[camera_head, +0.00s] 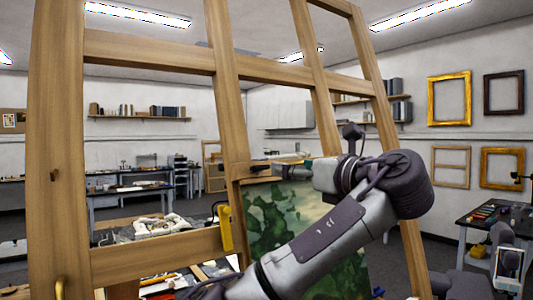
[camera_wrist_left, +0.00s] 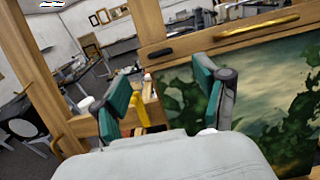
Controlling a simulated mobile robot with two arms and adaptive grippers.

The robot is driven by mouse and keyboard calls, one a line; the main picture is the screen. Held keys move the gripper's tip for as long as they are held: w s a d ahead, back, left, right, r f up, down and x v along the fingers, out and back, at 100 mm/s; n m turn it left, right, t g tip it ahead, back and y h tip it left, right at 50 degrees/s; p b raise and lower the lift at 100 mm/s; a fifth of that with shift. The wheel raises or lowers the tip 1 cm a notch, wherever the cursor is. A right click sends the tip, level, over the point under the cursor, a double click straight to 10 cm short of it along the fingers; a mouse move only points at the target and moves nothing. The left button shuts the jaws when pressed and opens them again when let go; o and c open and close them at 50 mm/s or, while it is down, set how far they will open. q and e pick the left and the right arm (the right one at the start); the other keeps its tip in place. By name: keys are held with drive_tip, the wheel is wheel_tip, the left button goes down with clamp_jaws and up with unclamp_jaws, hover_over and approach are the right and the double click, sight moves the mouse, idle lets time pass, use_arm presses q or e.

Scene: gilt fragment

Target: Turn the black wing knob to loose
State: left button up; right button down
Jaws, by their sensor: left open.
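The black wing knob (camera_head: 260,168) sits on the wooden easel, just above the painting's upper left corner. In the left wrist view it is a dark oblong (camera_wrist_left: 160,53) lying roughly along a wooden bar. My left gripper (camera_wrist_left: 165,92) is open, with its two teal-padded fingers spread and nothing held between them. The knob appears beyond and above the gap between the fingertips, apart from them.
The wooden easel (camera_head: 58,150) has tall posts and crossbars close to my arm. The green painting (camera_head: 285,215) stands below the knob. A yellow object (camera_head: 226,228) is at the lower crossbar; it also shows between my fingers, farther off (camera_wrist_left: 141,112). A brass-coloured bar (camera_wrist_left: 255,28) lies right of the knob.

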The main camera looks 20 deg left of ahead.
sight(262, 166)
use_arm(q)
drive_tip(key=p+x, duration=0.2)
drive_tip(key=x, duration=0.2)
drive_tip(key=p+x, duration=0.2)
drive_tip(key=x, duration=0.3)
drive_tip(key=shift+a+f+p, duration=0.2)
drive_tip(key=shift+a+p, duration=0.15)
drive_tip(key=shift+a, duration=0.05)
drive_tip(key=shift+w+a, duration=0.2)
drive_tip(key=shift+w+a+f, duration=0.15)
drive_tip(key=shift+w+a, duration=0.15)
drive_tip(key=c, duration=1.2)
drive_tip(key=shift+o, duration=0.2)
use_arm(e)
wheel_tip(262, 166, up, 7)
drive_tip(key=a, duration=0.1)
drive_tip(key=shift+w+a+f, duration=0.15)
drive_tip(key=shift+w+f, duration=0.05)
drive_tip(key=shift+w, duration=0.1)
use_arm(q)
drive_tip(key=shift+n, duration=0.3)
use_arm(e)
drive_tip(key=shift+f, duration=0.1)
